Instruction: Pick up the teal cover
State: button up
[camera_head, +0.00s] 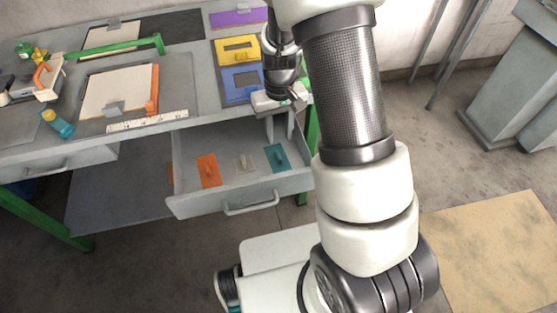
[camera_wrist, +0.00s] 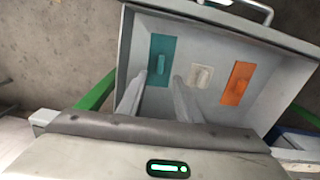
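The teal cover (camera_head: 277,158) lies flat at the right end of the open drawer (camera_head: 190,206), with a small raised handle on it. In the wrist view the teal cover (camera_wrist: 161,48) is at the drawer's left side, just beyond my fingertips. My gripper (camera_wrist: 159,80) is open and empty, its two pale fingers spread apart and pointing toward the cover. In the head view my gripper (camera_head: 281,126) hangs above the drawer's right rear corner, partly hidden by my arm.
In the drawer lie a grey-beige cover (camera_head: 244,163) and an orange cover (camera_head: 208,171) left of the teal one. The drawer walls surround them. The workbench (camera_head: 200,75) above holds yellow, blue and purple plates, a clipboard, a ruler and bottles.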

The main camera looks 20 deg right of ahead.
aim_at(278, 155)
notch_tip(278, 155, down, 10)
jog(key=shift+w+a+f+b, duration=0.1)
jog(key=shift+b, duration=0.6)
grip_shut()
